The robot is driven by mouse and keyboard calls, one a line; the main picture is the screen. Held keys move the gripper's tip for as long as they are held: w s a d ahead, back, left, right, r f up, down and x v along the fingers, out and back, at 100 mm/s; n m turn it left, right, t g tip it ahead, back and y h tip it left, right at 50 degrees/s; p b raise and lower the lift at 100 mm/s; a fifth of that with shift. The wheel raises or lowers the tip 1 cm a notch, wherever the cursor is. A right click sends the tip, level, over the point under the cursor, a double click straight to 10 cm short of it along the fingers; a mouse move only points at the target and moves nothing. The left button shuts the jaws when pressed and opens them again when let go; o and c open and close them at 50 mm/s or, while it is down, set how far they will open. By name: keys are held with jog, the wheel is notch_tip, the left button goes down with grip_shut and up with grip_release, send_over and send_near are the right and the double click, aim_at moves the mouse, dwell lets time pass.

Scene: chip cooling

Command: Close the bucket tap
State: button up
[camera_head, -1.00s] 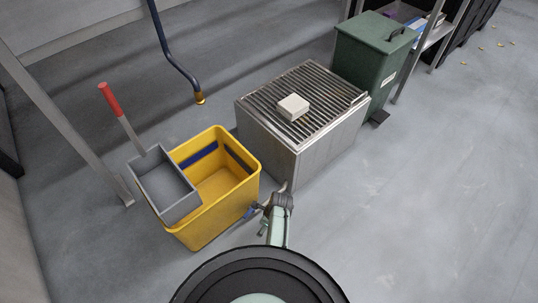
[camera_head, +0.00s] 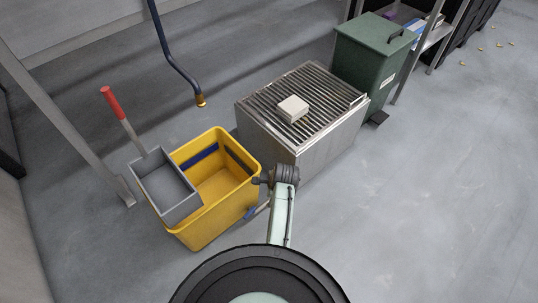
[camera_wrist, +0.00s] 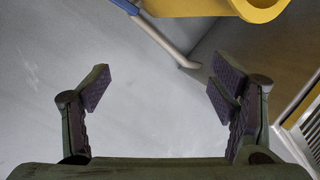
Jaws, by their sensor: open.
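The yellow bucket (camera_head: 222,188) stands on the floor left of my arm. At its lower right side a small blue tap part (camera_head: 250,212) shows, with a grey bar running up from it. In the wrist view the bucket's yellow edge (camera_wrist: 210,8) is at the top, and the blue part (camera_wrist: 127,5) is at the top edge, joined to the grey bar (camera_wrist: 160,36). My gripper (camera_wrist: 160,90) is open and empty, with bare floor between its fingers. The tap lies beyond the fingertips, apart from them. In the head view my wrist hides the fingers.
A grey tray (camera_head: 165,187) with a red-handled tool (camera_head: 112,103) sits on the bucket's left side. A metal grated box (camera_head: 322,135) with a white block (camera_head: 293,108) stands close to my wrist. A green bin (camera_head: 370,60) is behind it.

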aim_at(250, 214)
jog(key=w+r+n+t, duration=0.3)
jog(key=w+r+n, duration=0.2)
jog(key=r, duration=0.6)
jog(key=w, duration=0.2)
jog(key=shift+w+r+h, duration=0.3)
jog(key=shift+r+h, duration=0.1)
jog(key=shift+a, duration=0.1)
